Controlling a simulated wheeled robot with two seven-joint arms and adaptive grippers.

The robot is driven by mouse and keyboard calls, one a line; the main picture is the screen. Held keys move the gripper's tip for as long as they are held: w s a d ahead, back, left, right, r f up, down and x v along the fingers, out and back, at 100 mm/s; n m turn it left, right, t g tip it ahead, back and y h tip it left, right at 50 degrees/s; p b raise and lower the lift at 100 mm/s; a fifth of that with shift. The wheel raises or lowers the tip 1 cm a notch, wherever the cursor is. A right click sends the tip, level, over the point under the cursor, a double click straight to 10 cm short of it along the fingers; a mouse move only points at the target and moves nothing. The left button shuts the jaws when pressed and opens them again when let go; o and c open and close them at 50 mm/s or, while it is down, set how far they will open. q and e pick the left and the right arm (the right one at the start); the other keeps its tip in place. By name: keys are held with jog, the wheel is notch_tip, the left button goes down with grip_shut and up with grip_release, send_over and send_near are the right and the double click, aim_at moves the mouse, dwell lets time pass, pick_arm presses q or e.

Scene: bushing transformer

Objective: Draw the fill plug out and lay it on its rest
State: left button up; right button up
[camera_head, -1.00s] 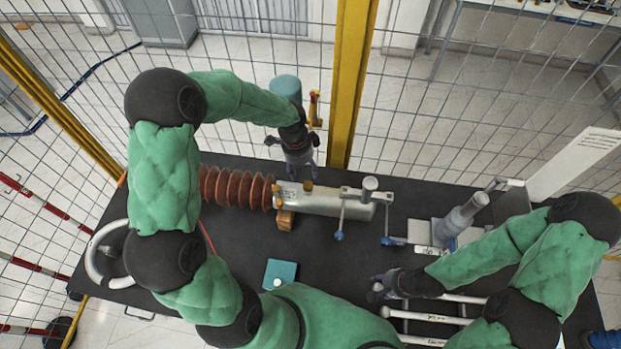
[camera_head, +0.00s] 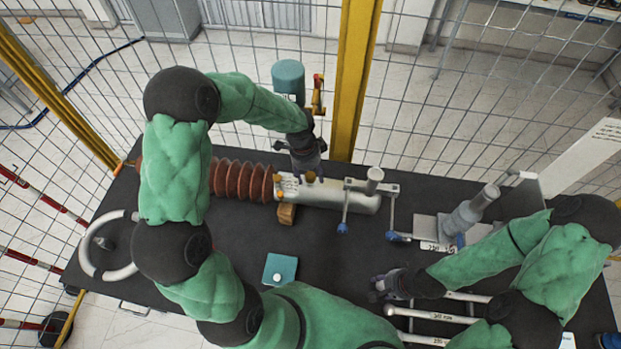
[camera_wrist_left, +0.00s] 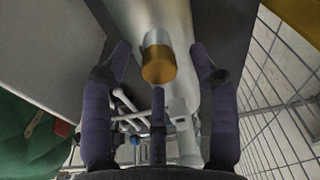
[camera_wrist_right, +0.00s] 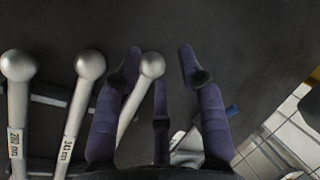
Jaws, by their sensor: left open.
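A brass plug (camera_wrist_left: 158,65) stands up from the silver cylinder (camera_head: 345,199); it also shows small in the head view (camera_head: 311,177). My left gripper (camera_head: 310,170) is over that cylinder near the plug. In the left wrist view its fingers (camera_wrist_left: 160,55) are spread on either side of the plug, with a gap on both sides. My right gripper (camera_head: 378,290) is low at the front right of the table, fingers apart (camera_wrist_right: 160,52), with a white ball-ended rod (camera_wrist_right: 150,66) beyond and partly between them. I cannot tell which thing is the plug's rest.
A red-brown ribbed bushing (camera_head: 240,182) joins the cylinder's left end. A teal pad (camera_head: 280,269) with a white knob lies in front. Grey stand (camera_head: 466,215) and white rods (camera_head: 432,315) are at right. A white ring (camera_head: 88,262) is at left. Wire fence stands behind.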

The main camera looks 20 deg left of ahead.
pick_arm(q)
grip_shut()
jog(key=shift+r, duration=0.15)
